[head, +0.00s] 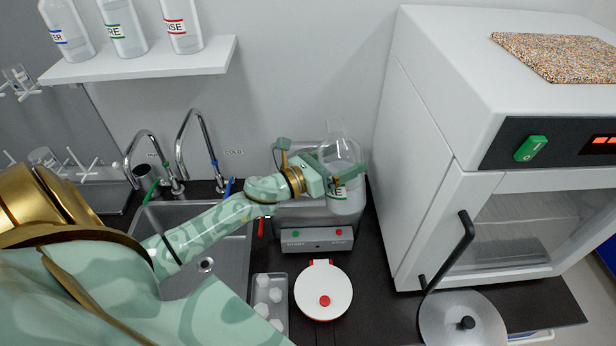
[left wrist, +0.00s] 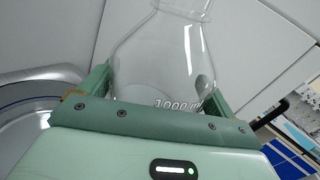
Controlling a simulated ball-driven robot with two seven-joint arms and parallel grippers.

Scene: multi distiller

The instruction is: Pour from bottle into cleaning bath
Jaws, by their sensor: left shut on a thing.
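The bottle looks about upright, neck upward. In the left wrist view the clear bottle (left wrist: 165,60), marked "1000 ml", sits between the fingers of the left gripper (left wrist: 155,90). A grey metal unit with a green and a red button (head: 317,240), which looks like the cleaning bath, stands below and left of the bottle. My forearm and the bottle hide part of it. I cannot tell whether the bottle touches it. My right gripper is not in view.
A sink (head: 205,235) with two taps lies left. A tray of pale pieces (head: 268,300) and a white round lidded item (head: 322,291) stand in front. A large white oven (head: 430,130) blocks the right. A shelf (head: 140,58) holds several bottles.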

